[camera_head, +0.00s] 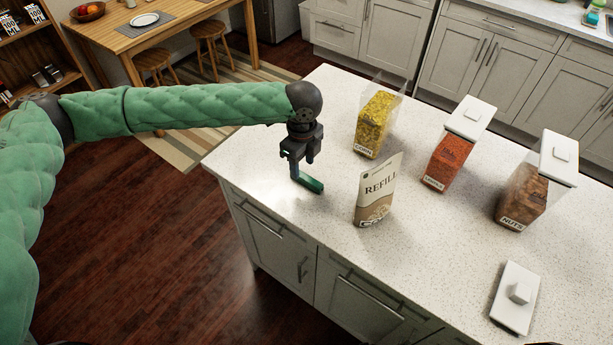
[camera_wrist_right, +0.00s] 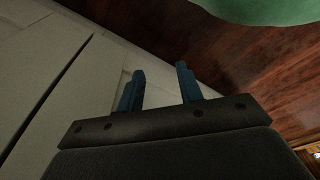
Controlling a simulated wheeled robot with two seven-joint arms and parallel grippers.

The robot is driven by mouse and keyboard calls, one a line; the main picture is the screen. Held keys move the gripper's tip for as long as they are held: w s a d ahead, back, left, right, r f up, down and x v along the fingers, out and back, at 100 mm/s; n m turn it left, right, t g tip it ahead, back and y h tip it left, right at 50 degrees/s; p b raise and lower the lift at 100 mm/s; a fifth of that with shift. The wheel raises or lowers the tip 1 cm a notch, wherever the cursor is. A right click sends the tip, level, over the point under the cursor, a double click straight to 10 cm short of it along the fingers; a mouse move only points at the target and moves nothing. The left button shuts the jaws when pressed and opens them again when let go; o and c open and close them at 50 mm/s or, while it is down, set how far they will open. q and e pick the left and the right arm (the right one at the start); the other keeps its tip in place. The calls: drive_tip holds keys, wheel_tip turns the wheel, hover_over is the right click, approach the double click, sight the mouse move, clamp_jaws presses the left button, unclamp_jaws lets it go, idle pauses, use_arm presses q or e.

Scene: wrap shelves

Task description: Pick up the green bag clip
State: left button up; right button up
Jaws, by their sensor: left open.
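The green bag clip (camera_head: 313,184) lies on the white countertop near its left end, to the left of the refill bag. My left gripper (camera_head: 299,172) points down right at the clip, with its fingers at the clip's far end. It is open; I cannot tell whether the fingers touch the clip, as they partly cover that end. My right gripper (camera_wrist_right: 160,70) shows in the right wrist view with its two blue fingers apart and nothing between them. It is beside the cabinet fronts, above the wooden floor.
A refill bag (camera_head: 374,195) stands close right of the clip. A corn container (camera_head: 374,124), a lidded lentils container (camera_head: 445,160) and a lidded nuts container (camera_head: 528,193) stand farther right. A loose white lid (camera_head: 511,312) lies at the front right. The counter between is clear.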

sight(304, 176)
use_arm(q)
drive_tip(key=f, duration=0.1)
drive_tip(key=f+p, duration=0.2)
drive_tip(key=shift+s+d+f, duration=0.15)
drive_tip(key=shift+d+f, duration=0.05)
drive_tip(key=shift+d, duration=0.1)
drive_tip(key=shift+f, duration=0.5)
drive_tip(key=c, duration=1)
use_arm(e)
drive_tip(key=s+d+f, duration=0.2)
drive_tip(key=s+f, duration=0.1)
drive_tip(key=shift+s+d+f, duration=0.1)
drive_tip(key=shift+d+f, duration=0.15)
use_arm(q)
drive_tip(key=shift+r, duration=0.15)
